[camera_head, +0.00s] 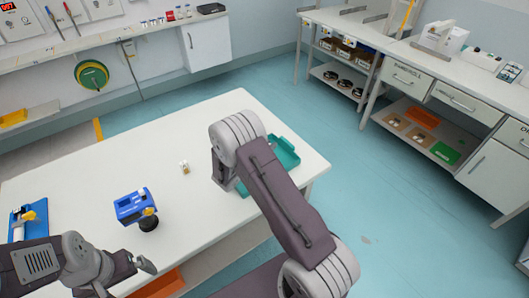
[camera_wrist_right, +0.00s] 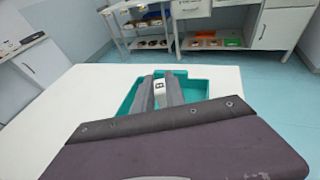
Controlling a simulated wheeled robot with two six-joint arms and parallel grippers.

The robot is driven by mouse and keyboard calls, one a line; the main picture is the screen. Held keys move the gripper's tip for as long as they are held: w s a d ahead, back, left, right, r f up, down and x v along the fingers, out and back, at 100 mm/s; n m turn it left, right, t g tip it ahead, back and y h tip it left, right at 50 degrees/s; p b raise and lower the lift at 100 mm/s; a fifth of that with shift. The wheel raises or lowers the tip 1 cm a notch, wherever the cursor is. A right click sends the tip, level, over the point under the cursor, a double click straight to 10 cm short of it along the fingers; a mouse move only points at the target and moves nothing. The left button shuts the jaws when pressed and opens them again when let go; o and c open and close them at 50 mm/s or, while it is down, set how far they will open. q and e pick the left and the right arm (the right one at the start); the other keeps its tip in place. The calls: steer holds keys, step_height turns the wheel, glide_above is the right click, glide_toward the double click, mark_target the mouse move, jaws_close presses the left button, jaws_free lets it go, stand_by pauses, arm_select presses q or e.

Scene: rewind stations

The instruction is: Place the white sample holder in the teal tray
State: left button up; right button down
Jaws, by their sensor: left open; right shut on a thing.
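In the right wrist view, my right gripper (camera_wrist_right: 160,88) is shut on a small white sample holder (camera_wrist_right: 159,87) with a dark mark on it. The fingers and holder appear over the teal tray (camera_wrist_right: 196,88); I cannot tell whether the holder touches the tray floor. In the head view the tray (camera_head: 286,152) lies near the table's right end, partly covered by my right arm, which also hides the right gripper. My left gripper (camera_head: 147,265) is open and empty at the table's front edge.
A small white and tan item (camera_head: 184,167) sits mid-table. Another blue item (camera_head: 28,220) is at the table's left end. The white table's (camera_head: 140,150) back part is clear.

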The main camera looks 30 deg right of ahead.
steer(key=w+f, duration=0.2)
steer(key=f, duration=0.3)
steer(key=shift+w+d, duration=0.2)
steer(key=shift+w, duration=0.2)
steer(key=shift+w+f, duration=0.1)
steer(key=shift+f, duration=0.3)
steer(key=shift+f, duration=0.15)
steer(key=c, duration=1.4)
jaws_free()
